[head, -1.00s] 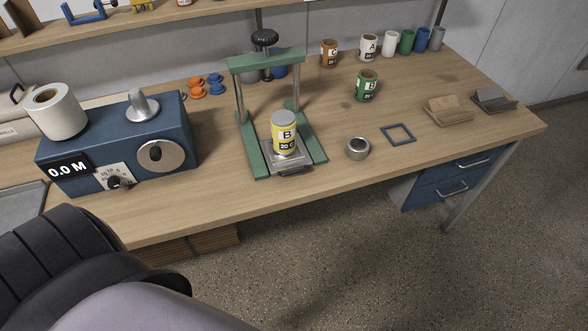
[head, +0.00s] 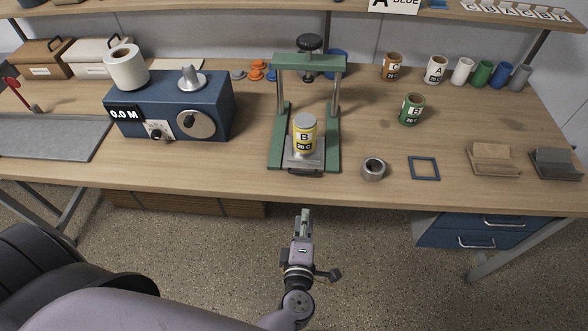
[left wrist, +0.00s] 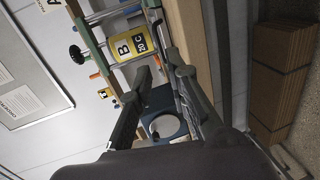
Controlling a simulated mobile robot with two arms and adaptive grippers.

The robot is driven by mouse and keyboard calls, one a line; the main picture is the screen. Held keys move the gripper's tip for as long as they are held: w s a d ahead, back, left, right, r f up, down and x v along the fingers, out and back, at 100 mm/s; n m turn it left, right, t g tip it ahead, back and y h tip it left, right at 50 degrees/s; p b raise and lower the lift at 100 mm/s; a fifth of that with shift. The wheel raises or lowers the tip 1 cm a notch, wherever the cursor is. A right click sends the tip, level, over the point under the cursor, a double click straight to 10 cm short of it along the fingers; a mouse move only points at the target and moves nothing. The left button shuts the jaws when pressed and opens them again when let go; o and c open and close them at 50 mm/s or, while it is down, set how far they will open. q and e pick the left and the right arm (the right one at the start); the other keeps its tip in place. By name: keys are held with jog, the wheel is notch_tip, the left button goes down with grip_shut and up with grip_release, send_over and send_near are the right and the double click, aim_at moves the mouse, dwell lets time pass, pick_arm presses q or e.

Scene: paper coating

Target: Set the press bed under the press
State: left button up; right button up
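The green press (head: 277,125) stands on the bench with a black knob on top. The silver press bed (head: 290,161) lies between its green base rails at the front, with a dark handle on its front edge. A yellow can B (head: 305,137) stands upright on the bed, forward of the crossbar. My left gripper (head: 305,213) is in front of the bench edge, just below the press, apart from the bed. In the left wrist view, its fingers (left wrist: 160,66) are open and empty, with the yellow can (left wrist: 128,46) beyond them. My right gripper is not in view.
A blue machine (head: 205,105) with a paper roll stands left of the press. A silver ring (head: 374,169), a blue square frame (head: 424,167) and a green can B (head: 411,109) are to the right. The bench's front edge (head: 220,195) lies behind my left gripper.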

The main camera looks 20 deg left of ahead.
pick_arm(q)
jog(key=n+b, duration=0.1)
send_near(304, 173)
jog(key=shift+y, duration=0.3)
jog(key=b+x, duration=0.1)
jog(key=x, duration=0.2)
jog(key=b+x, duration=0.1)
jog(key=x, duration=0.2)
jog(key=b+x, duration=0.1)
jog(key=x, duration=0.3)
jog(key=shift+d+f+b, duration=0.2)
jog(key=shift+f+b, duration=0.1)
jog(key=shift+b, duration=0.1)
jog(key=shift+w, duration=0.25)
jog(key=shift+c, duration=0.6)
grip_shut()
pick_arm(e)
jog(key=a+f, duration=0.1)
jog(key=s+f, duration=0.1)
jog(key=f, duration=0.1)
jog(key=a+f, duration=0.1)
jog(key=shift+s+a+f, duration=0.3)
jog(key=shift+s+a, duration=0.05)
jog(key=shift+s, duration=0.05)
pick_arm(q)
jog(key=shift+a, duration=0.1)
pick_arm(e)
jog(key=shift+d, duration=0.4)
